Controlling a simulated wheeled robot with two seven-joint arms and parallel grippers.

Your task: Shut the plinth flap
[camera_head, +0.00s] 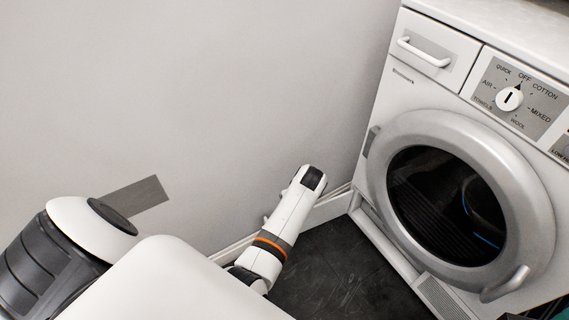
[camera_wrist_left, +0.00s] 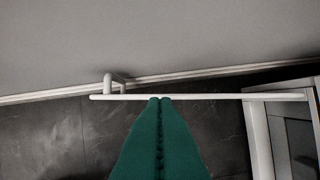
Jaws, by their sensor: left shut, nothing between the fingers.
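The plinth flap (camera_wrist_left: 215,97) shows in the left wrist view as a thin white bar seen edge-on. It stands open, reaching left from the plinth opening's white frame (camera_wrist_left: 258,135), with its handle (camera_wrist_left: 113,79) on the side facing the wall. My left gripper (camera_wrist_left: 160,99) is shut and empty; its green fingertips meet the flap's near edge in the picture, but I cannot tell whether they touch. In the head view my left forearm hides most of the flap and my gripper. The dryer (camera_head: 385,185) stands at the right.
A grey wall (camera_head: 200,90) with white skirting (camera_head: 325,209) runs close behind the flap. Dark floor tiles (camera_head: 335,270) lie clear in front of the dryer. The dryer's round door (camera_head: 528,185) is closed, and its grille (camera_head: 445,298) sits low at the front.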

